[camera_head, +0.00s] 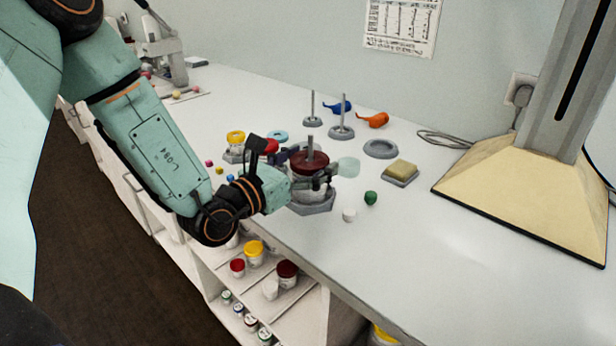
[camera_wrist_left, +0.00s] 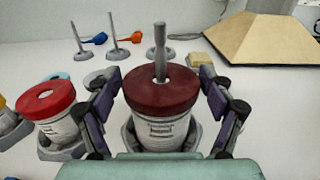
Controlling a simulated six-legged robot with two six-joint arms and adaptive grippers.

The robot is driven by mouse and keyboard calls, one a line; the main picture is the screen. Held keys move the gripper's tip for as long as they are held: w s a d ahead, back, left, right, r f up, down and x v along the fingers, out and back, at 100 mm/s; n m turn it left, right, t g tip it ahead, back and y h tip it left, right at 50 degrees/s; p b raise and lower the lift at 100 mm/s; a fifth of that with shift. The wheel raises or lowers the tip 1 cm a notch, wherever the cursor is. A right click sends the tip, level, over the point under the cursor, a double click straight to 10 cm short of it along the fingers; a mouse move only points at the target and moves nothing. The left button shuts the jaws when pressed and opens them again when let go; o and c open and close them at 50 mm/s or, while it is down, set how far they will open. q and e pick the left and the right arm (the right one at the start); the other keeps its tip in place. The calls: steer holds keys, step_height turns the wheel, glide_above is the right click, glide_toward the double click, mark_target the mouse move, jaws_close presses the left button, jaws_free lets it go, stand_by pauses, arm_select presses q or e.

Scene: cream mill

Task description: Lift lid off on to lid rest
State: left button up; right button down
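A jar (camera_wrist_left: 160,132) with a white label and a dark red lid (camera_wrist_left: 162,90) stands upright in a grey holder (camera_head: 312,207). The lid is on the jar, and a grey rod (camera_wrist_left: 160,45) rises from its middle. The lid also shows in the head view (camera_head: 309,162). My left gripper (camera_head: 308,172) is around the jar, one finger on each side. In the left wrist view the gripper (camera_wrist_left: 160,92) is open, with gaps beside the lid. A flat grey ring (camera_head: 380,149), apparently the lid rest, lies empty behind and right. My right gripper is not in view.
A red-lidded jar (camera_wrist_left: 48,105) stands close left of my left gripper. Two upright rods on bases (camera_head: 341,120) stand behind. A yellow sponge (camera_head: 401,170), a white piece (camera_head: 349,215) and a green piece (camera_head: 371,198) lie to the right. The counter's front right is clear.

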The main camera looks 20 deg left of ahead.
mark_target(309, 135)
arm_select(q)
steer(key=c, duration=0.8)
steer(key=shift+o, duration=0.2)
steer(key=shift+r+p, duration=0.8)
steer(key=shift+r, duration=0.25)
steer(key=shift+r+p, duration=2.15)
steer(key=shift+r, duration=0.5)
steer(key=shift+p+v, duration=0.8)
steer(key=shift+v, duration=0.3)
steer(key=shift+p+v, duration=2.15)
steer(key=shift+v, duration=0.25)
